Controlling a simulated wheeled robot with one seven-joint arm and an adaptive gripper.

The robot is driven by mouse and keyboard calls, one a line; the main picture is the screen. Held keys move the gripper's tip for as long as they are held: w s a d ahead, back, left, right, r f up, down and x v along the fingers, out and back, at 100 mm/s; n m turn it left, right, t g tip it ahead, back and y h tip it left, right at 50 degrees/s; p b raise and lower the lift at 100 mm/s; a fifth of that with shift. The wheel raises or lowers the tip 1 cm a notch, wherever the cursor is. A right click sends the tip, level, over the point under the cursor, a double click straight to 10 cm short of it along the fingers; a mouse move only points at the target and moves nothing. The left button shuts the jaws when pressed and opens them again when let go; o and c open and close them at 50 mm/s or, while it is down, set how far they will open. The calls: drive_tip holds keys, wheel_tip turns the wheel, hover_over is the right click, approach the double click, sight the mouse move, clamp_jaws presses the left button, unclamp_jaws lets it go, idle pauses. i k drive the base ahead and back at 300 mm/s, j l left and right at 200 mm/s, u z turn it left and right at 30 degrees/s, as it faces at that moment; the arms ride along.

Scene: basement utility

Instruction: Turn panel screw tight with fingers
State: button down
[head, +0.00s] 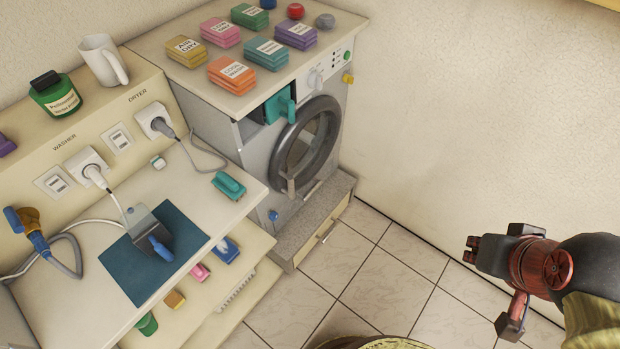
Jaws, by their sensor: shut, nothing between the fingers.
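A small yellow knob-like piece (348,78) sits at the right end of the control panel on the front-loading machine. A small blue round knob (273,215) sits low on the machine's front, left of the door. I cannot tell for sure which of these is the panel screw. My gripper (474,249) is at the right of the head view, over the tiled floor. It is shut and empty, well apart from the machine and both knobs.
The machine's round door (306,146) looks closed, with a teal piece (281,106) sticking out above it. A drawer plinth (315,222) stands below. A counter (215,205) with a blue mat is at left. Tiled floor (375,285) between machine and gripper is clear.

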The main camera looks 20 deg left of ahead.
sight(273, 216)
drive_tip(key=u, duration=1.5)
